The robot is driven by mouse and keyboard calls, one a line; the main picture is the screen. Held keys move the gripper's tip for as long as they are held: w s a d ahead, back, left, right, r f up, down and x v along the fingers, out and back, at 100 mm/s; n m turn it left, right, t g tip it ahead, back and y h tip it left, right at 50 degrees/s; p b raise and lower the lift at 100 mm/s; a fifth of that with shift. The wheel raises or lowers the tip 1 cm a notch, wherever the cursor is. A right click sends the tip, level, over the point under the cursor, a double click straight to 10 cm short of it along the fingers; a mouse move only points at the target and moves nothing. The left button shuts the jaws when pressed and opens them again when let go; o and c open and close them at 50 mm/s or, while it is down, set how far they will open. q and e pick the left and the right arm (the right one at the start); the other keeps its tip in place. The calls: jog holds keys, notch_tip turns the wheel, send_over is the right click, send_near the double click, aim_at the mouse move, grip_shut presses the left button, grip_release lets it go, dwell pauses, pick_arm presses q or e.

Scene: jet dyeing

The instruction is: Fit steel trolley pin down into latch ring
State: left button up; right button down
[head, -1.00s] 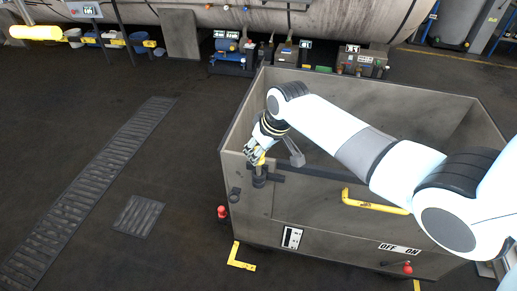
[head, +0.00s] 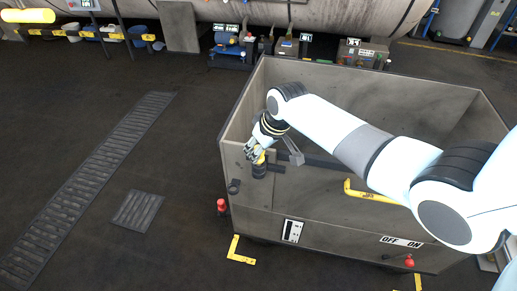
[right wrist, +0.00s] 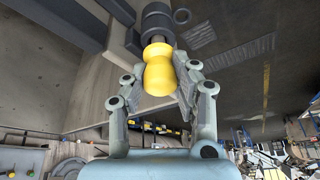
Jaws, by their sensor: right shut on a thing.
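The steel trolley pin has a yellow grip (right wrist: 160,72) and a short steel shaft (right wrist: 157,46), both seen in the right wrist view. My right gripper (head: 258,155) is shut on the yellow grip above the trolley's front left corner. The dark latch ring (head: 259,170) sits just below the gripper on the trolley's front edge. In the right wrist view the dark ring (right wrist: 156,20) is directly beyond the shaft and in line with it. The shaft's tip is hidden, so I cannot tell how deep it sits. My left gripper is not in view.
The big grey trolley (head: 330,222) is an open box with a yellow handle (head: 368,192) at its front. A smaller dark ring (head: 234,186) is on the corner, above a red knob (head: 221,205). The floor to the left is clear, with flat drain grates (head: 138,210).

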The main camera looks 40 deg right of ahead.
jog(key=c, duration=1)
grip_release()
jog(key=v, duration=1.2)
